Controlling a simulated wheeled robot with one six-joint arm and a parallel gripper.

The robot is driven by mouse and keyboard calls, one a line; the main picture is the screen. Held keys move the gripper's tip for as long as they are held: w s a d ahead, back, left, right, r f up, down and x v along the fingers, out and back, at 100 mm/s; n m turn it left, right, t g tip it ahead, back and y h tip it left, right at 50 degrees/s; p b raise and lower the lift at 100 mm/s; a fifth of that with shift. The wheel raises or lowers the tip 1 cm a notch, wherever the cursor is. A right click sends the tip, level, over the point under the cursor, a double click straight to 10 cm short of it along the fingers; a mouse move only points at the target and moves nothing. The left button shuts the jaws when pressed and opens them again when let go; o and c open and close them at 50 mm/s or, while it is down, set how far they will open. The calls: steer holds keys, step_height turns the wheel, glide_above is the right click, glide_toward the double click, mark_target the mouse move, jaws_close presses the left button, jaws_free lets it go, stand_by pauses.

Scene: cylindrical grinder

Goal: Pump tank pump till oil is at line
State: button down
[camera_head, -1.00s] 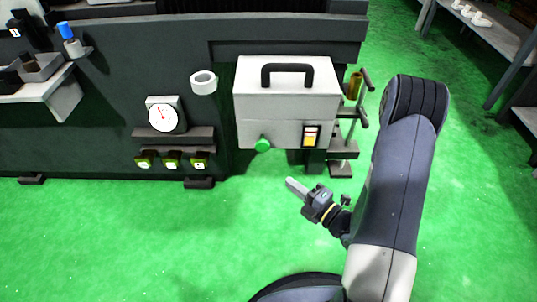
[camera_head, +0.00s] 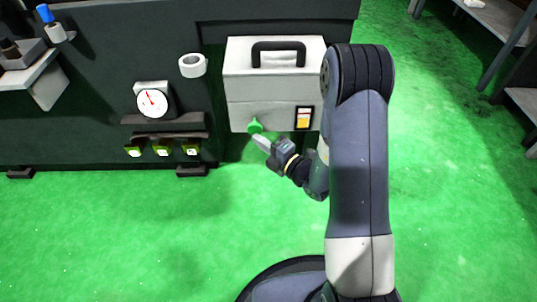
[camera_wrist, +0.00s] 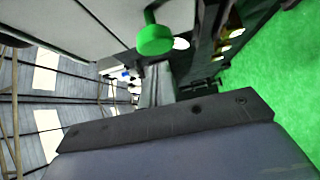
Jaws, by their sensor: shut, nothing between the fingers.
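The tank (camera_head: 275,82) is a light grey box with a black handle (camera_head: 278,52) on its lid, mounted at the machine's front. A green pump knob (camera_head: 255,126) sticks out low on its front face. It also shows close up in the wrist view (camera_wrist: 156,40), on a short green stem. A black-framed sight gauge (camera_head: 303,118) is right of the knob, with yellow-orange oil in its lower part and a pale area above. The line is too small to make out. My gripper (camera_head: 259,140) is shut and empty, its tip just below the knob. I cannot tell whether they touch.
A round dial gauge (camera_head: 152,102), several green-yellow buttons (camera_head: 162,150) and a white tape roll (camera_head: 193,65) are on the dark machine front left of the tank. The green floor (camera_head: 120,235) in front is clear. A shelf stands at the far right.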

mark_target(259, 130)
steer(key=shift+w, duration=0.85)
steer(key=shift+w+d, duration=0.1)
steer(key=shift+w, duration=1.1)
